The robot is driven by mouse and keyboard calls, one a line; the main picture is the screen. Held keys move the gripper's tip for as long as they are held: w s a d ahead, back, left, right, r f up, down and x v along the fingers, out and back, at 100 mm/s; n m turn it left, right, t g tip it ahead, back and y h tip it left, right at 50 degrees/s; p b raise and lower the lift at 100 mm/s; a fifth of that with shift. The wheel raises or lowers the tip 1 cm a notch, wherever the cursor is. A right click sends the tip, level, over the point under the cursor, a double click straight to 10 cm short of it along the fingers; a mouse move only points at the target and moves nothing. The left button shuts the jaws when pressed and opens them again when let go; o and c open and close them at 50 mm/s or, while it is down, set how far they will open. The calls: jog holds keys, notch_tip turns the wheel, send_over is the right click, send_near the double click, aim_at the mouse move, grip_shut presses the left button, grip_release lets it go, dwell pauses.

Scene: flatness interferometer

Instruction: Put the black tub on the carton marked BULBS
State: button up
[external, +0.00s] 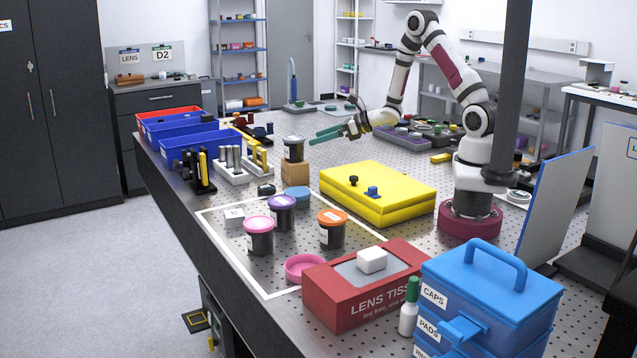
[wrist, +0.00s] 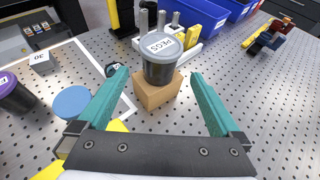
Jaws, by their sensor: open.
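A black tub (external: 293,150) with a grey lid stands upright on a small brown carton (external: 295,173). In the wrist view the tub (wrist: 160,70) shows a white lid label, and the carton (wrist: 158,93) is under it. I cannot read BULBS on the carton's visible faces. My gripper (external: 333,121) is open and empty, just right of the tub in the external view. In the wrist view its teal fingers reach forward, one to each side of the tub and carton, with the tub ahead of the tips. I see no contact.
Tubs with pink (external: 259,236), purple (external: 282,213) and orange (external: 332,229) lids stand inside a white outline. A yellow case (external: 378,193) is to the right. A rack of posts (external: 240,164) and blue bins (external: 200,143) stand behind.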

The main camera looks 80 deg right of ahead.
jog(key=s+a+r+n+g, duration=0.3)
jog(key=s+a+n+g, duration=0.1)
jog(key=s+a+n, duration=0.4)
jog(key=s+a+r+n+g+y, duration=0.1)
jog(key=s+a+r+n+g, duration=0.2)
jog(key=s+n, duration=0.9)
jog(key=s+a+r+n+g, duration=0.3)
jog(key=s+a+n+g, duration=0.3)
jog(key=s+a+n, duration=0.4)
jog(key=s+a, duration=0.1)
jog(key=a, duration=0.1)
jog(key=shift+s+a+r+g+y, duration=0.2)
jog(key=shift+s+a+g+y, duration=0.1)
jog(key=shift+s+g+y, duration=0.1)
